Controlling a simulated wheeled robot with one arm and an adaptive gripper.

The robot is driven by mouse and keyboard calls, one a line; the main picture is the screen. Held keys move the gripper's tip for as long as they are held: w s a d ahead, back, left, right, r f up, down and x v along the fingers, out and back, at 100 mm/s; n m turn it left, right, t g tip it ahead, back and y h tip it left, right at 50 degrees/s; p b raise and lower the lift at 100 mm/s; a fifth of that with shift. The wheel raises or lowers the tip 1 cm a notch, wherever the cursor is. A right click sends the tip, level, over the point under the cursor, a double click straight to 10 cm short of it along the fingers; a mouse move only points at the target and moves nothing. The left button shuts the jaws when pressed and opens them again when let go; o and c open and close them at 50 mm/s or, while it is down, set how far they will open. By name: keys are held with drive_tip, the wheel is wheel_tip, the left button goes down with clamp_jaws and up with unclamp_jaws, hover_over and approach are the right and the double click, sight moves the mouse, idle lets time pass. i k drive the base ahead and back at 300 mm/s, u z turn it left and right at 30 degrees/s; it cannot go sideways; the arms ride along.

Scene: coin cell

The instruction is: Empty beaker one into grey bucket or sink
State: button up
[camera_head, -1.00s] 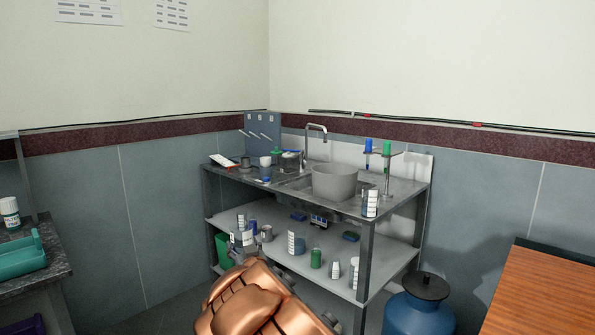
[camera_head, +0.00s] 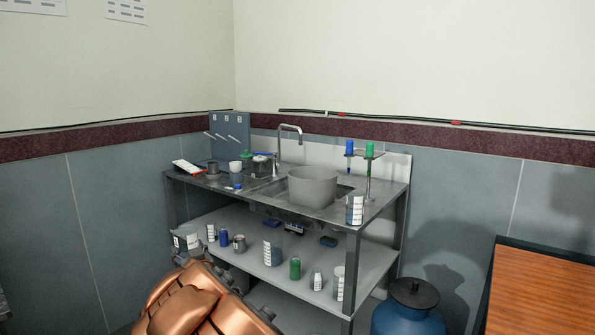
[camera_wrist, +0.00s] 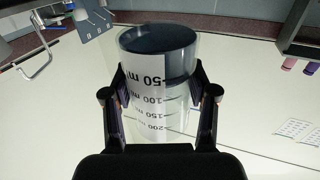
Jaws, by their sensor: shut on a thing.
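My gripper (camera_wrist: 160,88) is shut on a clear beaker (camera_wrist: 158,115) with black volume marks, one finger on each side. The wrist view shows the room upside down. Dark liquid (camera_wrist: 160,48) lies in the beaker's end at the top of that picture. In the head view the held beaker (camera_head: 187,238) shows at the lower left, above my copper arm and in front of the bench's left end; my fingers are hard to make out there. The grey bucket (camera_head: 313,188) stands at the sink (camera_head: 265,187) on the bench top, right of and above the beaker.
A tap (camera_head: 291,128) rises behind the bucket. A marked beaker (camera_head: 355,210) and a stand with blue and green tubes (camera_head: 369,160) are at the right. Small vessels stand at the bench's left; several more are on the lower shelf (camera_head: 215,262). A blue cylinder (camera_head: 408,318) stands at the right.

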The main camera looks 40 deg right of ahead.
sight(312, 187)
drive_tip(key=z, duration=0.05)
drive_tip(key=i, duration=1.2)
